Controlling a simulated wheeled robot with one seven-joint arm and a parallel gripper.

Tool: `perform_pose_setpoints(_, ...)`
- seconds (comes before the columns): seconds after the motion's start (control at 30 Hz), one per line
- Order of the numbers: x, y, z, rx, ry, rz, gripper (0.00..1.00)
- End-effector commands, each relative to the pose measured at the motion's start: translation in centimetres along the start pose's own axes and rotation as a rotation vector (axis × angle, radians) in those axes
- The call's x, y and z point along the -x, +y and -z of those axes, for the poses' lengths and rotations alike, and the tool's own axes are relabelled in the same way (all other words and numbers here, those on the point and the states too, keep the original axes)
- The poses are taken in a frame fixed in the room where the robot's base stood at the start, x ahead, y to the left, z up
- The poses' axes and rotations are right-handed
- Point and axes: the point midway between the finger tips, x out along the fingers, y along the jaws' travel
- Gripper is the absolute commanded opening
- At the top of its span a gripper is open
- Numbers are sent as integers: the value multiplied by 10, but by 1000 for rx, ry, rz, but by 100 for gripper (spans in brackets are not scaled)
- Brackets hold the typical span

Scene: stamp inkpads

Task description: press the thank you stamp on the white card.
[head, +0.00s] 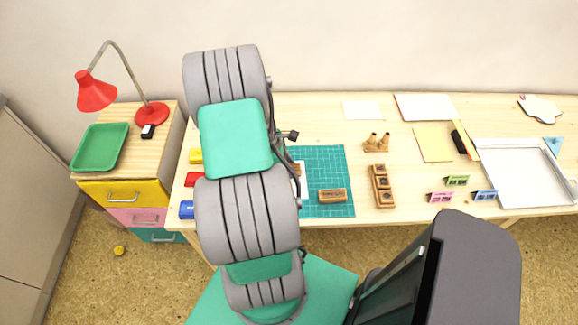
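My arm reaches over the desk and covers much of its left part; my gripper is hidden behind it. A white sliver (303,182), apparently the edge of a card, shows on the green cutting mat (335,165) beside my arm. A brown wooden block (332,196), apparently a stamp, lies on the mat's lower part. A wooden holder (381,186) with several dark-topped pieces stands right of the mat. Two small wooden knobbed pieces (377,142) stand behind it. I cannot read which one is the thank you stamp. Yellow (196,156), red (190,179) and blue (187,209) inkpads show partly left of my arm.
White sheets (361,110) lie at the back. A yellow pad (433,145), a white tray (523,170) and small coloured pieces (457,181) are on the right. A red lamp (97,92) and green tray (100,147) stand on the drawer unit at left.

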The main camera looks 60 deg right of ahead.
Motion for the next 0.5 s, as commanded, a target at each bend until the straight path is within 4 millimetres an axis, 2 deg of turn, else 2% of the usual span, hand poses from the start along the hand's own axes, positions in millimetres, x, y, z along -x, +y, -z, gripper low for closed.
perform_pose_setpoints(0.5, -5, 0, 2, 0, 0, 0, 3)
